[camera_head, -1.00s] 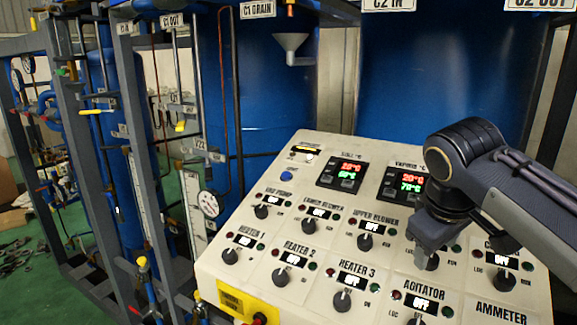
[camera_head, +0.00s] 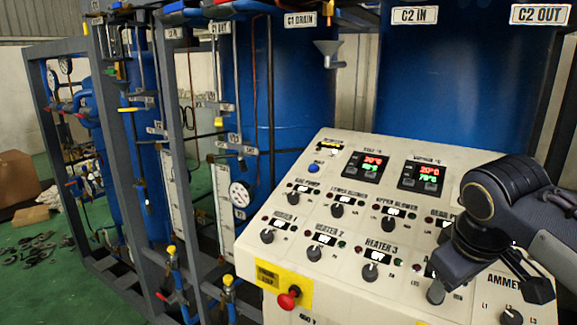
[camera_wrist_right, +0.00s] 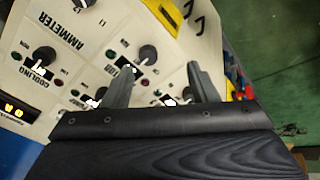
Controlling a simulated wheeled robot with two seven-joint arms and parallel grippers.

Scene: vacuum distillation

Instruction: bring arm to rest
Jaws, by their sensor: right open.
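My right gripper (camera_head: 455,268) hangs over the lower right part of the white control panel (camera_head: 255,243) in the head view, close to the agitator knob (camera_head: 436,292). In the right wrist view its two grey fingers (camera_wrist_right: 160,85) are spread with a wide gap and nothing gripped between them. Panel knobs, among them the cooling knob (camera_wrist_right: 45,55), lie beyond the fingers. The arm hides part of the panel's right side. My left gripper is not in view.
A red emergency button (camera_head: 288,297) sits on a yellow plate at the panel's left front. A steel frame with valves and a gauge (camera_head: 239,194) stands to the left. Blue tanks (camera_head: 460,90) rise behind the panel. Green floor (camera_head: 40,275) is at the far left.

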